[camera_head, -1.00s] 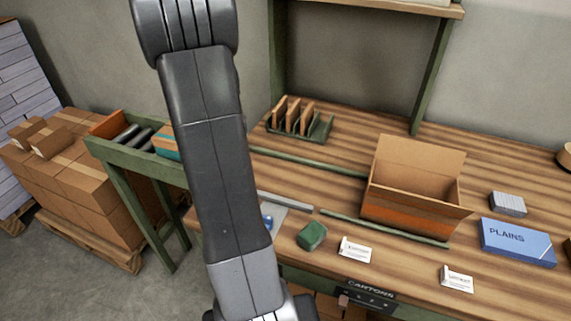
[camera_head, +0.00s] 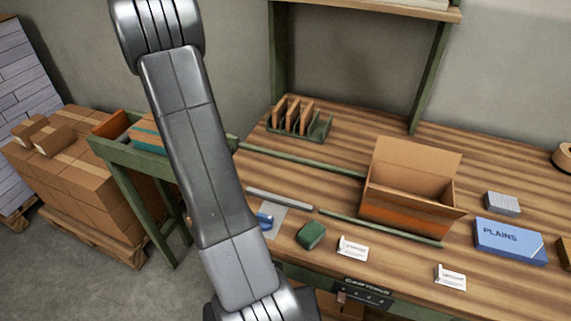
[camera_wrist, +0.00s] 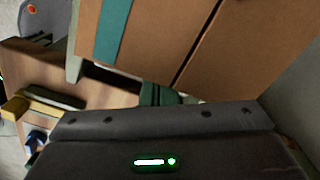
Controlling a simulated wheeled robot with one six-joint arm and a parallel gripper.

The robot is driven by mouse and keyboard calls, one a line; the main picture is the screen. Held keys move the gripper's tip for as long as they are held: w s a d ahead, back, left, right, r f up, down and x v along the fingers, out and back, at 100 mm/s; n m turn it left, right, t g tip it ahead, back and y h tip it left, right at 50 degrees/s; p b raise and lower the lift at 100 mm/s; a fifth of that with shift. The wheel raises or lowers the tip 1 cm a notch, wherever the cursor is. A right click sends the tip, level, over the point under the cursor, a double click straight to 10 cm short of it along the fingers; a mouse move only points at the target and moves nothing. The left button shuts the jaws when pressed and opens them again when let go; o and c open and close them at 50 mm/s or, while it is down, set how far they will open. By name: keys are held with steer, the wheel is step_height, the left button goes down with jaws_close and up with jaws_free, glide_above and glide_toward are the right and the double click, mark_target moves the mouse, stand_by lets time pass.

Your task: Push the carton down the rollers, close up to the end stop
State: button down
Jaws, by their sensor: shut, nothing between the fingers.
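The carton (camera_head: 147,133), brown with a teal band, sits on the green-framed roller track (camera_head: 150,166) at the left. The brown-orange end stop (camera_head: 112,124) stands at the track's far left end. A short gap of rollers shows between carton and stop. In the wrist view the carton's brown side and teal band (camera_wrist: 112,30) fill the upper part, close up. My gripper (camera_wrist: 158,95) is shut and empty, with its dark housing across the bottom. I cannot tell whether it touches the carton. In the head view my arm hides part of the track and the gripper is not visible.
An open carton (camera_head: 412,190) stands on the wooden bench, with a green block (camera_head: 311,235), white cards and a blue box (camera_head: 508,241) nearby. A rack (camera_head: 298,120) stands at the back. Stacked cartons (camera_head: 80,180) on a pallet lie left of the track.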

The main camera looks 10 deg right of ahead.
mark_target(152, 145)
steer(key=shift+a, duration=0.1)
steer(key=w+a+p, duration=0.2)
steer(key=w+a, duration=0.1)
steer(key=a, duration=0.1)
steer(key=w+a+p, duration=0.2)
steer(key=w+a, duration=0.1)
steer(key=a, duration=0.2)
steer(key=w+a+p, duration=0.2)
steer(key=a, duration=0.3)
steer(key=shift+w+a, duration=0.1)
steer(key=shift+w, duration=0.3)
steer(key=shift+w+a, duration=0.1)
steer(key=shift+a, duration=0.05)
steer(key=shift+s+d+b, duration=0.25)
steer(key=shift+s+d, duration=0.1)
steer(key=shift+d, duration=0.25)
steer(key=shift+s+d+b, duration=0.2)
steer(key=shift+s+d, duration=0.15)
steer(key=shift+d, duration=0.2)
steer(key=shift+r+p, duration=3.7)
steer(key=shift+r, duration=2.35)
steer(key=shift+f, duration=0.15)
step_height(152, 145, down, 11)
steer(key=b, duration=0.7)
steer(key=shift+f, duration=0.1)
